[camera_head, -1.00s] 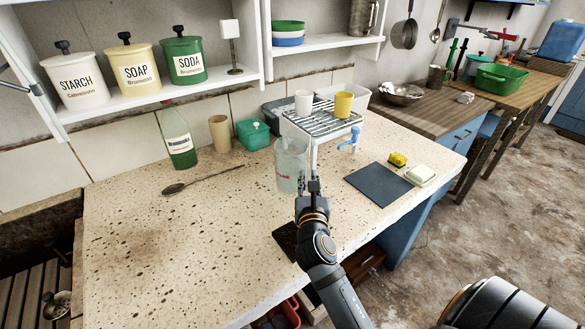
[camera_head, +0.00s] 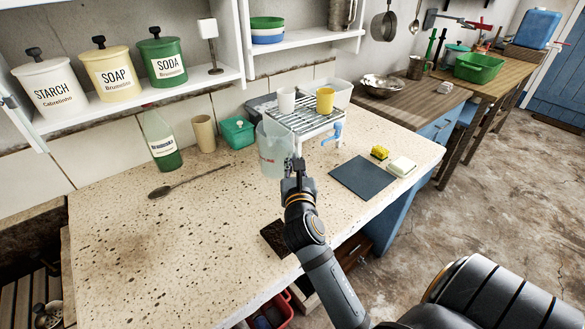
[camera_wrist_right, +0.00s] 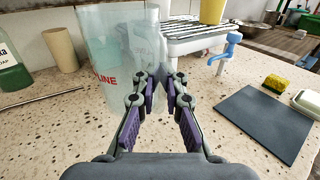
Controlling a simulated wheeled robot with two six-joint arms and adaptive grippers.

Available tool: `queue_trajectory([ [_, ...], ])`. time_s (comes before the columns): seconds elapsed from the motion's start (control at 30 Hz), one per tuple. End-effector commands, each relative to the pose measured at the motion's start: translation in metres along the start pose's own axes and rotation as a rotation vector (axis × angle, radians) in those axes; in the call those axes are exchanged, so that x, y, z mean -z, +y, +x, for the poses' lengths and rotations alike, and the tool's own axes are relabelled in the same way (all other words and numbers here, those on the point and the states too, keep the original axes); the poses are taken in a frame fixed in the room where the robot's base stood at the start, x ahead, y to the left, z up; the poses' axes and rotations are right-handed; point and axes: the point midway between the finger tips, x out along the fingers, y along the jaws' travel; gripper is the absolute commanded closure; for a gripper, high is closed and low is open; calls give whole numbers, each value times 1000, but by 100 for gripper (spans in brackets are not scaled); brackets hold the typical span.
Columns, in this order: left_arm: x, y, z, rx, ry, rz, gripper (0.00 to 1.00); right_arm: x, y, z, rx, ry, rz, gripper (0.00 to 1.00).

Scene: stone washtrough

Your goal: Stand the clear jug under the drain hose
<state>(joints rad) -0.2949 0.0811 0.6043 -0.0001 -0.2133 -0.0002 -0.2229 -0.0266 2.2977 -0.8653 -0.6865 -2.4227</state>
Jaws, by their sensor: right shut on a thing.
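The clear jug (camera_head: 272,152) is upright or nearly so, with red lettering on its side, at the front left of the drying rack. It fills the upper left middle of the right wrist view (camera_wrist_right: 112,60). My right gripper (camera_head: 294,166) is shut on the jug's right side, where the handle would be; the exact grip is partly hidden. I cannot tell whether the jug's base touches the counter. A blue bent spout (camera_head: 337,131) hangs at the rack's right side, right of the jug; I cannot tell if it is the drain hose. My left gripper is out of view.
The rack (camera_head: 305,122) carries a white cup (camera_head: 286,100) and a yellow cup (camera_head: 325,100). A dark mat (camera_head: 362,178), sponge (camera_head: 379,152) and soap (camera_head: 402,166) lie to the right. A teal box (camera_head: 238,132), beige tumbler (camera_head: 203,134) and green bottle (camera_head: 160,140) stand left. The front counter is mostly clear.

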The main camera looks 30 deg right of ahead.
Motion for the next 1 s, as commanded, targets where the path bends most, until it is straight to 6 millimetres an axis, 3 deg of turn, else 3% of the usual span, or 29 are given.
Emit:
queue_trajectory([
  [0.03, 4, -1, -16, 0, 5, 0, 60, -28, 0, 0, 0, -6, 5, 100],
  [0.1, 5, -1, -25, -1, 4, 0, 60, -50, 1, 0, 0, -5, 4, 100],
  [0.3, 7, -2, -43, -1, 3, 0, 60, -100, 1, 0, 0, -3, 3, 100],
  [0.4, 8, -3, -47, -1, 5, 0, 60, -116, 1, 0, 0, -3, 3, 100],
  [0.6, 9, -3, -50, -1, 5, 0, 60, -126, 2, 0, -1, 0, 0, 100],
  [1.0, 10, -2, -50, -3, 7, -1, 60, -125, 0, 0, 1, 1, -2, 100],
])
